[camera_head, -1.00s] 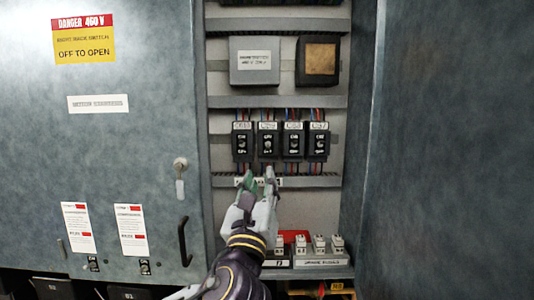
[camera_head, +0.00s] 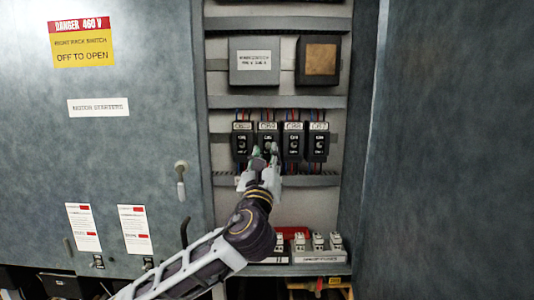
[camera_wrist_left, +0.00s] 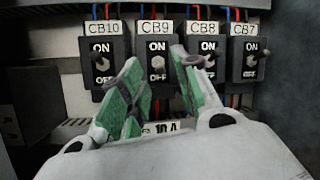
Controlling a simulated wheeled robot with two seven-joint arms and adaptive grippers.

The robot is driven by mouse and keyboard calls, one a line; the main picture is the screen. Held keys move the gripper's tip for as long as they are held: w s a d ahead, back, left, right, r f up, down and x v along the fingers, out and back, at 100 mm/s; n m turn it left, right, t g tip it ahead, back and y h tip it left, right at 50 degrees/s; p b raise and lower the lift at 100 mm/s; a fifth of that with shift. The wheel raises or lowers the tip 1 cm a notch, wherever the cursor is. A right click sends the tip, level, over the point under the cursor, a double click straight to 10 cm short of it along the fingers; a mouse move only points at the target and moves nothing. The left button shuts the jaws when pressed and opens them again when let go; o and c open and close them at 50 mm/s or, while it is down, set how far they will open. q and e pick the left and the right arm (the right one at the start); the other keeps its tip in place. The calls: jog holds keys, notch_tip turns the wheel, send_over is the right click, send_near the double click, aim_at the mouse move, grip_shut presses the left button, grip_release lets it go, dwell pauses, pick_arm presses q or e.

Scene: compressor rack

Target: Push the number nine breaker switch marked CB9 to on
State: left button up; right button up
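The CB9 breaker (camera_wrist_left: 157,48) is a black block with ON above and OFF below, under a white label. In the left wrist view its pale toggle (camera_wrist_left: 157,63) shows between my fingers; whether it is up or down is hard to tell. In the head view CB9 (camera_head: 267,128) is second from the left in the row. My left gripper (camera_wrist_left: 154,62) is open and empty, its green-padded fingers apart on either side of CB9's face. In the head view the left gripper (camera_head: 264,155) covers CB9's lower part. Contact cannot be told. My right gripper is out of view.
CB10 (camera_wrist_left: 100,48) stands left of CB9, with CB8 (camera_wrist_left: 205,43) and CB7 (camera_wrist_left: 247,50) to its right, all close together. Wires run above and below. A lower shelf (camera_head: 310,257) holds several white blocks. Grey cabinet panels flank the bay.

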pick_arm(q)
jog(key=shift+w+r, duration=0.15)
jog(key=shift+w, duration=0.25)
jog(key=shift+c, duration=0.3)
grip_shut()
jog(key=shift+s+r+g, duration=0.1)
jog(key=shift+r+g, duration=0.1)
jog(key=shift+g, duration=0.3)
jog(key=shift+s+r+n+g+y, duration=0.1)
jog(key=shift+r+g, duration=0.2)
jog(key=shift+g, duration=0.35)
jog(key=shift+w+r+n+g+y, duration=0.1)
jog(key=shift+r+g, duration=0.15)
jog(key=shift+g, duration=0.35)
jog(key=shift+s+r+n+g+y, duration=0.1)
jog(key=shift+r+g, duration=0.2)
jog(key=shift+g, duration=0.35)
jog(key=shift+w+r+g, duration=0.1)
jog(key=shift+r+g, duration=0.35)
jog(key=shift+g, duration=0.7)
jog(key=shift+w+r+g, duration=0.1)
jog(key=shift+r+g, duration=0.35)
jog(key=shift+g, duration=0.7)
